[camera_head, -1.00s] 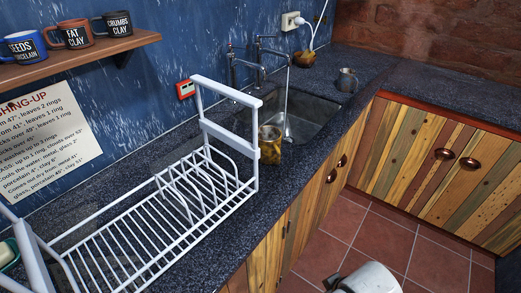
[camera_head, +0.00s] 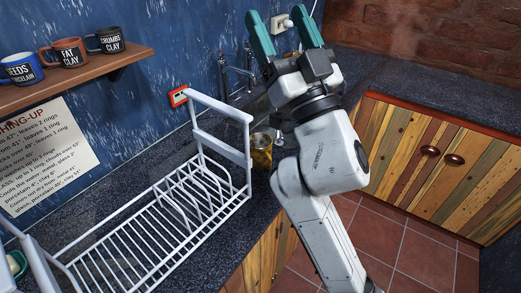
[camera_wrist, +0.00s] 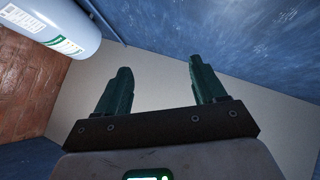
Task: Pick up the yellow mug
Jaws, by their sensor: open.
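The yellow mug (camera_head: 261,152) stands on the dark counter between the white dish rack and the sink, with dark marks on its side. My arm is just to its right and may cover part of its right side. My gripper (camera_head: 286,28) is raised well above and beyond the mug, with its green fingers pointing up and spread apart, empty. In the wrist view my gripper (camera_wrist: 155,75) is also open with nothing between the fingers. The mug does not show in the wrist view.
The white dish rack (camera_head: 150,225) stands left of the mug, its tall end frame close by. A shelf (camera_head: 75,68) holds several labelled mugs. My arm hides most of the sink. In the wrist view a white cylinder (camera_wrist: 55,25) is at upper left.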

